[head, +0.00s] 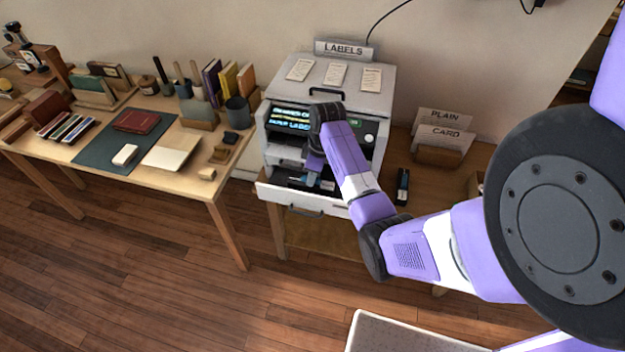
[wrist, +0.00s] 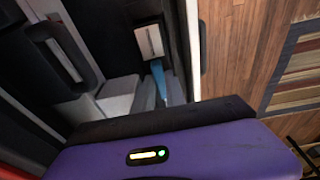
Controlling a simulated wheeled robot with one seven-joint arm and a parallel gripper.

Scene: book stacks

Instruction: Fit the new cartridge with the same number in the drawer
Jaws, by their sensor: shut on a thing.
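The label printer (head: 385,107) stands under a LABELS sign, with its drawer (head: 285,199) pulled out at the front. My gripper (head: 311,180) reaches down into the drawer. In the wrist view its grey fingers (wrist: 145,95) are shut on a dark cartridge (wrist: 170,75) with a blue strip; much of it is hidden. A pale label patch (wrist: 149,41) shows just beyond the fingers. I cannot read any number on it. Another dark cartridge (head: 402,186) with a small pale mark lies on the stand, right of the printer.
A lit screen (head: 292,117) shows above the drawer. PLAIN and CARD holders (head: 440,157) stand at the right. A desk (head: 190,165) with books, cups and papers is at the left. The wooden floor (head: 130,255) in front is clear.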

